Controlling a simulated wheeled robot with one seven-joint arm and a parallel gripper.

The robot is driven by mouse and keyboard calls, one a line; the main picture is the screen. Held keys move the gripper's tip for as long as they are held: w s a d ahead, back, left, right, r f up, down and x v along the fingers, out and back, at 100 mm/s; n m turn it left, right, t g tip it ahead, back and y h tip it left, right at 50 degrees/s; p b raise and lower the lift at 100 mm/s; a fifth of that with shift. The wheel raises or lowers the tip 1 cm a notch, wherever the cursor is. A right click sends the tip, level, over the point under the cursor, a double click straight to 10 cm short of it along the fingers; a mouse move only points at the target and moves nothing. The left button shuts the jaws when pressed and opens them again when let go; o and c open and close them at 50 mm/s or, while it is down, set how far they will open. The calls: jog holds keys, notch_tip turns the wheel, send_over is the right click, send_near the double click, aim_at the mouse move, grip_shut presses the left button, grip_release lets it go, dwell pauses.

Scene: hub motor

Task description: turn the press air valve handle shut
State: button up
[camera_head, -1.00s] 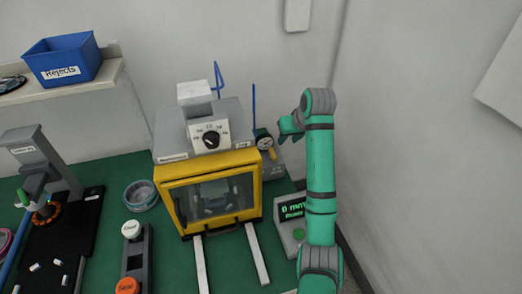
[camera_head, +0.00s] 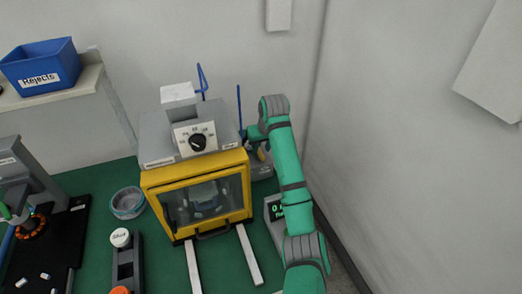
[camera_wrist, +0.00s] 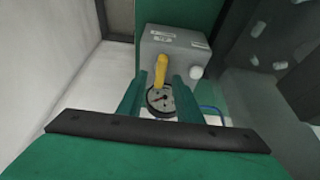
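The air valve is a grey box (camera_wrist: 185,46) with a yellow handle (camera_wrist: 161,72) and a round white gauge (camera_wrist: 160,99) in the wrist view. The handle points roughly along the picture's vertical, over the gauge's edge. My gripper (camera_wrist: 159,80) is open, with one green finger on each side of the handle and gauge. Contact with the handle cannot be told. In the head view my gripper (camera_head: 252,134) is at the box behind the press's right side and hides the gauge. Part of the yellow handle (camera_head: 262,154) shows below it.
The press (camera_head: 195,190), with a yellow-framed window and a black dial (camera_head: 197,142), stands left of my arm. The wall is close on the right. A round dish (camera_head: 128,203) lies left of the press.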

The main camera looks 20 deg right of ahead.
jog(key=shift+x, duration=1.15)
grip_shut()
